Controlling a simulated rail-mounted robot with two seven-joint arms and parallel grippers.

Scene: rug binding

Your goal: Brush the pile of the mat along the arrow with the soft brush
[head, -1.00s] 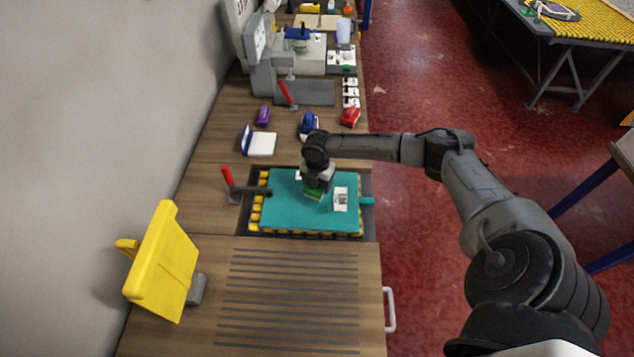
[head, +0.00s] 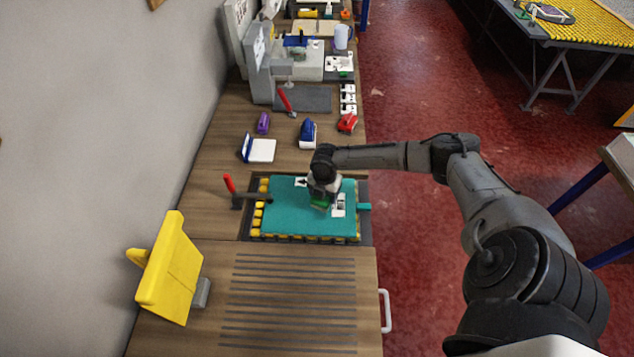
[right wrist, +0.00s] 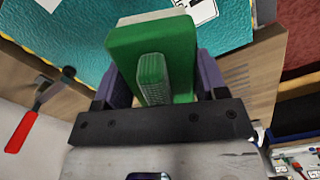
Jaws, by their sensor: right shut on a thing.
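The teal mat (head: 285,217) lies flat in a dark frame edged with yellow blocks on the bench. A white patch with a dark mark (head: 301,182), perhaps the arrow, shows near its far edge. A white printed label (head: 339,205) lies on its right part. My right gripper (head: 322,192) is over the mat, just left of the label. It is shut on the green brush (right wrist: 180,45), which also shows under it in the head view (head: 319,203). The brush's underside is hidden, so I cannot tell whether it touches the pile. My left gripper is out of view.
A red-handled tool (head: 229,184) stands at the mat's left edge. A yellow panel (head: 172,270) stands at the front left. A blue item (head: 308,132), a red item (head: 347,123) and a white pad (head: 262,150) lie beyond the mat. The slotted bench front (head: 295,300) is clear.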

